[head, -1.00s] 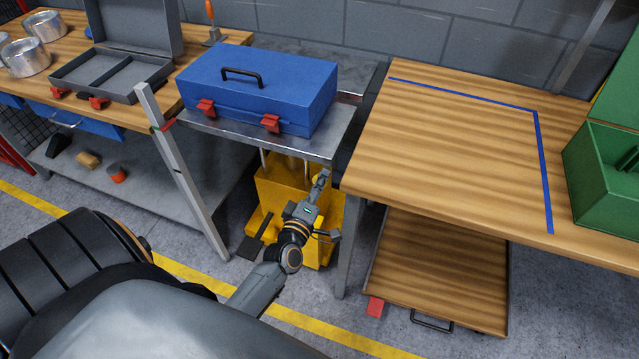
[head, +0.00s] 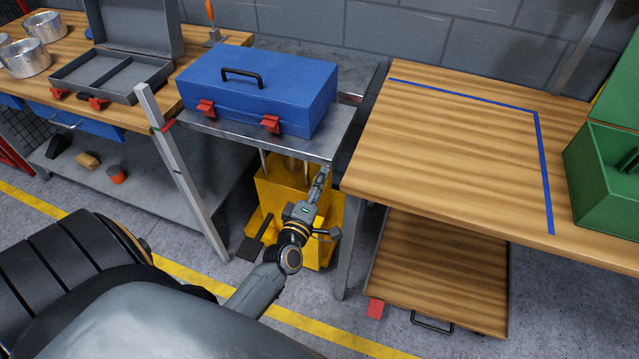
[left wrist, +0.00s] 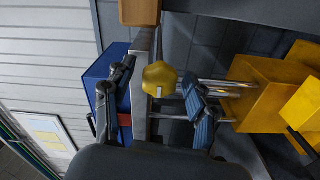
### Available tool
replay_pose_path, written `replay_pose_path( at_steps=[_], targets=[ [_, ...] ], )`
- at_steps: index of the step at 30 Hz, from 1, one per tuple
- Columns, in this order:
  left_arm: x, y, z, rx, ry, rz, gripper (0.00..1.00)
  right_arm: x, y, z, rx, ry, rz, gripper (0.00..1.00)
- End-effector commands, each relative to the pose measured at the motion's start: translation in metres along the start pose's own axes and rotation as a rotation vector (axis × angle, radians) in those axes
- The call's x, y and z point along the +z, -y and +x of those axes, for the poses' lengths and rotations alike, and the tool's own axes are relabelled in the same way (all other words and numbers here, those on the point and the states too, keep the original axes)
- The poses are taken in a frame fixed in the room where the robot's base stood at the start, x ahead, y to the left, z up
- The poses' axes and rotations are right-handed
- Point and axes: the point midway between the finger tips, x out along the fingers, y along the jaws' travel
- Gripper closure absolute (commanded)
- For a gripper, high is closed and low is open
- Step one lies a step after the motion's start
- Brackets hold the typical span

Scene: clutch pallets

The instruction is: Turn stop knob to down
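A yellow faceted knob (left wrist: 160,78) shows in the left wrist view, in front of the metal edge of the lift platform. I take it to be the stop knob; I cannot make it out in the head view. My left gripper (left wrist: 159,72) is open, with one finger on each side of the knob and small gaps visible between. In the head view my left gripper (head: 322,178) reaches under the platform's front right corner, in front of the yellow lift base (head: 274,190). My right gripper is not in view.
A blue toolbox (head: 265,85) with red latches stands on the metal platform (head: 225,128). A wooden table (head: 450,130) with blue tape is at right, a lower wooden board (head: 445,265) below it. A pale slanted post (head: 180,175) stands left of the lift.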

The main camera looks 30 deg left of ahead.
Motion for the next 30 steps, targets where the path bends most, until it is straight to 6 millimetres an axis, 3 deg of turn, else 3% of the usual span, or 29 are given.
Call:
replay_pose_path(
  at_steps=[11, 24, 30],
  targets=[
    [0.001, 0.001, -0.007, -0.001, 0.001, 0.002, 0.41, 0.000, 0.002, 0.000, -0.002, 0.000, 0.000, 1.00],
    [0.000, 0.001, -0.093, -0.003, 0.002, 0.002, 0.41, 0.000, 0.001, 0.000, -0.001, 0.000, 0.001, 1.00],
    [0.000, 0.000, -0.116, 0.000, 0.001, 0.002, 0.41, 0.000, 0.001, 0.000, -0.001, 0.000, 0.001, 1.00]
  ],
)
